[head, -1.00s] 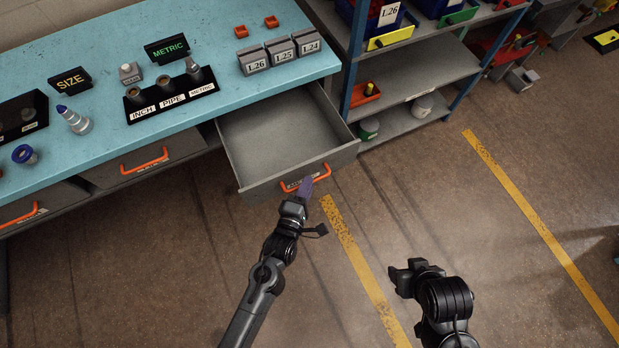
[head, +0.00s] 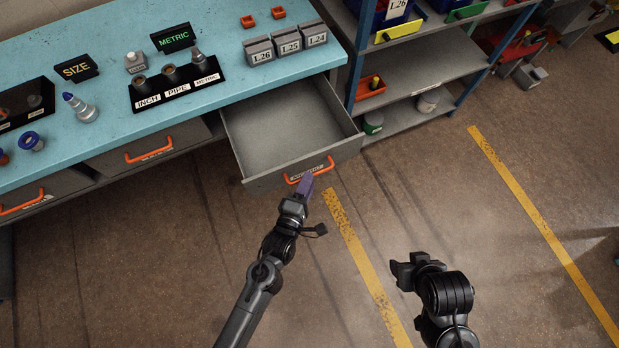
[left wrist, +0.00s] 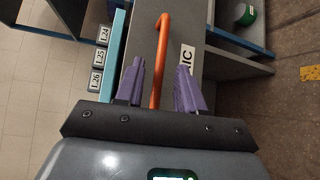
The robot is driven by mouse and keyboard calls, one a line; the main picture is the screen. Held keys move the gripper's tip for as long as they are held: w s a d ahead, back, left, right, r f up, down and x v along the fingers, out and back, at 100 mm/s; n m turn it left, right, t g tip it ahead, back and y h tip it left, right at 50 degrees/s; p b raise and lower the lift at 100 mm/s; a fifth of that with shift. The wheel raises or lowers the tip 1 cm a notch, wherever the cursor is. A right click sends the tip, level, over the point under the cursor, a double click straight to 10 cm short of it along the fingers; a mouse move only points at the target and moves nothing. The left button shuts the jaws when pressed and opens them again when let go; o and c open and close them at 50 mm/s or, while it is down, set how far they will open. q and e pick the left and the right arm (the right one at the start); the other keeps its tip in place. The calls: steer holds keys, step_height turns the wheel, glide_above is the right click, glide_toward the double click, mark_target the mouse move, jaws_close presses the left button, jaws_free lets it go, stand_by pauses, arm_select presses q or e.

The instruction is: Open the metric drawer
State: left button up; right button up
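The metric drawer (head: 290,125) is pulled well out of the blue bench and looks empty. Its orange handle (head: 310,171) is on the grey front, by a white label. The handle also shows in the left wrist view (left wrist: 160,60), with "RIC" readable on the label (left wrist: 187,58). My left gripper (head: 308,182) is at the handle. In the left wrist view its purple fingers (left wrist: 160,85) are apart, one each side of the handle, with gaps on both sides. My right gripper (head: 398,270) is above the floor at right, away from the drawer; its fingers are unclear.
The blue bench (head: 110,50) carries a METRIC sign (head: 173,38), a SIZE sign (head: 76,68), labelled fittings and grey boxes. Another closed drawer (head: 150,150) is left of the open one. A shelf rack (head: 420,70) stands close at right. The floor in front is clear.

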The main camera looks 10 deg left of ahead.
arm_select(q)
steer(key=p+v, duration=0.1)
steer(key=v, duration=0.7)
steer(key=shift+s, duration=0.3)
steer(key=shift+a, duration=0.1)
steer(key=a+r+m+g+y, duration=0.1)
steer(key=a+r+m+g, duration=0.15)
steer(key=a+m, duration=0.2)
steer(key=a+r+m+g+y, duration=0.1)
steer(key=a+r+m, duration=0.2)
steer(key=a, duration=0.3)
steer(key=s+a+m+g+y, duration=0.2)
steer(key=s+a+m+g, duration=0.3)
steer(key=s+m+g, duration=0.45)
step_height(320, 180, up, 32)
steer(key=s+m+p, duration=0.1)
steer(key=p, duration=3.1)
steer(key=shift+s+m+t, duration=0.3)
steer(key=shift+t, duration=0.1)
